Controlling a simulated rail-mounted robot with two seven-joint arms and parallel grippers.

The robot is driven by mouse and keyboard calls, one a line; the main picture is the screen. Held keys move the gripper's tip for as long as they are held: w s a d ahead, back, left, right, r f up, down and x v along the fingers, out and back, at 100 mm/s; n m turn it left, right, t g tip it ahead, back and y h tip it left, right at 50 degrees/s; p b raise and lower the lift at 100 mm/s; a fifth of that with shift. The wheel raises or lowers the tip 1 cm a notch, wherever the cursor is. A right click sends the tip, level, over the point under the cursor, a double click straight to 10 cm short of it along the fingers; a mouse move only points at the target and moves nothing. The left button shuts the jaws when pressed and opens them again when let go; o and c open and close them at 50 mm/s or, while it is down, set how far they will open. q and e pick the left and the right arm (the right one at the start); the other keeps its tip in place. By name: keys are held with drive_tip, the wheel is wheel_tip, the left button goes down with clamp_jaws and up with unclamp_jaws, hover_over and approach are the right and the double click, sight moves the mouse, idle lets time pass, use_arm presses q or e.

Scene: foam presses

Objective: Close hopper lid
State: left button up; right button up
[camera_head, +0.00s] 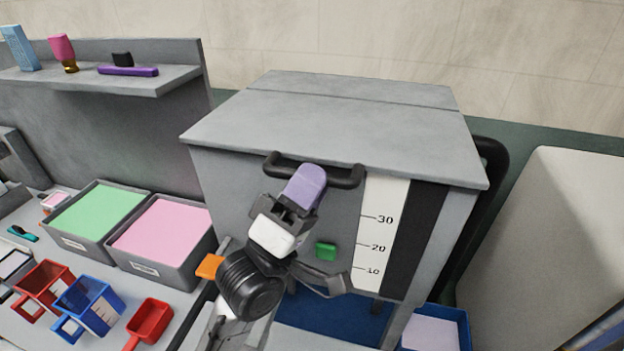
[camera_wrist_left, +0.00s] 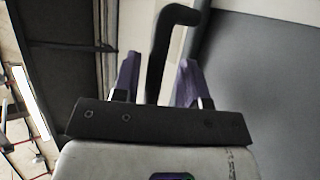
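The hopper lid (camera_head: 330,125) is a grey panel lying flat over the top of the grey hopper (camera_head: 230,190), with no gap visible along its front edge. A dark bar handle (camera_head: 345,178) sticks out at the front edge. My left gripper (camera_head: 305,185), with purple fingers, is at the left part of this handle and hides some of it. In the left wrist view the handle (camera_wrist_left: 160,60) passes between the two fingers, which stand apart with a small gap on each side. My right gripper is not in view.
The hopper front has a scale strip (camera_head: 378,230) and a green button (camera_head: 326,250). Bins of green (camera_head: 97,215) and pink (camera_head: 160,230) material stand at left, with red (camera_head: 150,322) and blue (camera_head: 90,303) scoops before them. A shelf (camera_head: 110,85) holds small items.

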use_arm(q)
drive_tip(key=b+v, duration=0.1)
drive_tip(key=v, duration=0.6)
drive_tip(key=shift+a+f, duration=0.15)
drive_tip(key=shift+a, duration=0.05)
drive_tip(key=shift+s, duration=0.15)
idle(0.4)
